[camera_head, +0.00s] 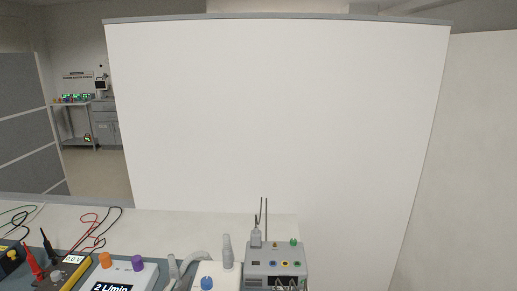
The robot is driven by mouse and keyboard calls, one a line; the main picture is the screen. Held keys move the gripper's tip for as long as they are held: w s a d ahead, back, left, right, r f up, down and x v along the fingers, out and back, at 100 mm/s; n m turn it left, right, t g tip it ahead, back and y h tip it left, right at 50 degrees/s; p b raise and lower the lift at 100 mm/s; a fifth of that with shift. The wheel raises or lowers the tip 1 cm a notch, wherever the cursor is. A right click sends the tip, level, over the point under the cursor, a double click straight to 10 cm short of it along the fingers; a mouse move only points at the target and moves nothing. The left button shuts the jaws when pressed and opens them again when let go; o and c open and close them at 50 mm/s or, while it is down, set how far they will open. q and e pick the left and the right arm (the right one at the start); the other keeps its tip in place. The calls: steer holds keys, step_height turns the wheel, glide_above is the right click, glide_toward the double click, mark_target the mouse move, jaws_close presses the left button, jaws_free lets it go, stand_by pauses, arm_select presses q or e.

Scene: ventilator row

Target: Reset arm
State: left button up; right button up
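Neither of my grippers shows in the head view, and no part of my arms can be made out. The task names no object besides the arm. Along the bottom edge is a bench (180,222) with devices on it. A grey box (275,263) with coloured ports on its front stands at the right end. Left of it is a white device with a blue knob (207,283). Further left is a white unit (127,274) with an orange and a purple knob and a display reading "2 L/min". The lower parts of these devices are cut off.
A meter (74,260) with red and black leads lies at the bench's left. A large white partition (280,110) stands behind the bench. A grey panel (25,130) stands at far left. Beyond the gap, a shelf (72,104) and a cabinet (104,118) stand against the far wall.

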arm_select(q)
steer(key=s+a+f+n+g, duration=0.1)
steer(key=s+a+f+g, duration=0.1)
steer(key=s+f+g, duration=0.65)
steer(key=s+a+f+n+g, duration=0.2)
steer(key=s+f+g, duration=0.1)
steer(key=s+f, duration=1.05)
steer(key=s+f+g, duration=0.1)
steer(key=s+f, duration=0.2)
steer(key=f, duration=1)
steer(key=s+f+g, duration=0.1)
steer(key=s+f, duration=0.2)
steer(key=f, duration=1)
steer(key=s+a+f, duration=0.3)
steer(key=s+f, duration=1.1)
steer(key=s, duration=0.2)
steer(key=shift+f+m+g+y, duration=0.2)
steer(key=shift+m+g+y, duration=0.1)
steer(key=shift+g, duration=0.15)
